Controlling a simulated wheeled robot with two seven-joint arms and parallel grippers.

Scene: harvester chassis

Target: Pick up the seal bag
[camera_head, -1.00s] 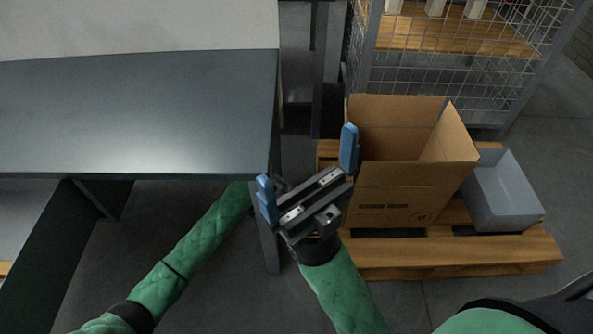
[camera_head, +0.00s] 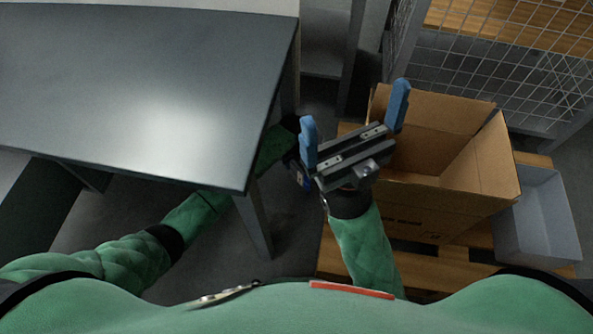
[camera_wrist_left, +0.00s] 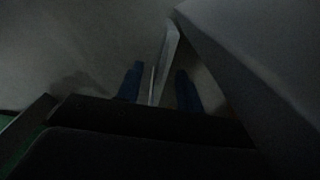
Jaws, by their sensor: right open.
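I cannot make out a seal bag in either view. My right gripper (camera_head: 354,102) is open and empty, its two blue fingers wide apart. It is above the pallet, at the left side of the open cardboard box (camera_head: 446,190). My left arm reaches under the table's edge, and its gripper is mostly hidden in the head view. In the dark left wrist view, my left gripper (camera_wrist_left: 159,68) shows two blue fingers apart, with a grey post-like part showing between them. I cannot tell whether they touch it.
A grey table (camera_head: 150,90) fills the left, its leg (camera_head: 254,228) near my left arm. The box and a grey plastic bin (camera_head: 545,225) stand on a wooden pallet (camera_head: 335,245). A wire mesh cage (camera_head: 500,75) stands behind. Dark floor shows below the table.

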